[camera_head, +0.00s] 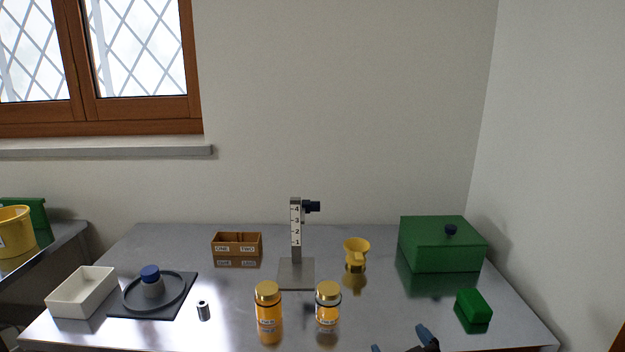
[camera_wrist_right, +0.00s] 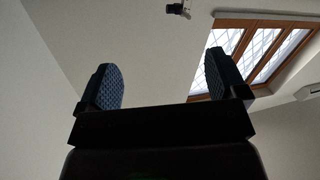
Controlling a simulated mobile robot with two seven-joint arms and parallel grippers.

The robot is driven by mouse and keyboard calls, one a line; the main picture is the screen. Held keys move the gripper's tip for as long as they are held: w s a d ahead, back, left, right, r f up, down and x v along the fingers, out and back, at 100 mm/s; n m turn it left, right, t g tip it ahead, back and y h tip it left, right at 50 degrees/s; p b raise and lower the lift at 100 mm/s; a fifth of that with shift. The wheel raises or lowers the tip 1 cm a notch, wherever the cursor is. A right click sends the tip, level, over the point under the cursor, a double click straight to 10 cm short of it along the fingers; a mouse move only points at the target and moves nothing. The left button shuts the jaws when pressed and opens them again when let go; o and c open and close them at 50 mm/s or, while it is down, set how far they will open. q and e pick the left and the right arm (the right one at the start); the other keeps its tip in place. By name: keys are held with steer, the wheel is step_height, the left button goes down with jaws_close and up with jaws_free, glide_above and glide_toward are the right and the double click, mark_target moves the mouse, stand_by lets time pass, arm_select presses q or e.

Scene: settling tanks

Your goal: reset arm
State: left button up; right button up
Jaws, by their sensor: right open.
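My right gripper (camera_head: 402,344) shows at the bottom edge of the head view, right of centre, in front of the table's near edge. In the right wrist view its two blue padded fingers (camera_wrist_right: 165,82) stand wide apart with nothing between them. Most of my right arm is outside the head view. My left gripper is not in view.
A metal table (camera_head: 370,308) carries two orange jars with gold lids (camera_head: 269,314) (camera_head: 328,308), a numbered post (camera_head: 296,226), a yellow funnel (camera_head: 356,250), a brown box (camera_head: 237,262), a white tray (camera_head: 66,306), a blue-topped piece (camera_head: 151,283) and green boxes (camera_head: 437,252) (camera_head: 473,308).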

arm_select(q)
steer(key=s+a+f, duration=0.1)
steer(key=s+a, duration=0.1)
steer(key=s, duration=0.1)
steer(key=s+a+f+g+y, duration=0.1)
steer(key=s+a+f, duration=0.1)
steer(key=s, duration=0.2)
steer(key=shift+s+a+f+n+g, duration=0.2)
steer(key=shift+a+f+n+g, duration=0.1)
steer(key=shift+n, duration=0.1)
arm_select(e)
steer(key=s+d+f+m+g+h, duration=0.2)
steer(key=s+d+f, duration=0.3)
steer(key=s+f, duration=0.4)
steer(key=s+d+f+m+g+h, duration=0.2)
steer(key=s+d+f, duration=0.3)
steer(key=s+f, duration=0.4)
steer(key=s, duration=0.4)
steer(key=shift+s+d+f+m+g, duration=0.2)
steer(key=shift+s+d+m+g, duration=0.1)
steer(key=shift+g, duration=0.1)
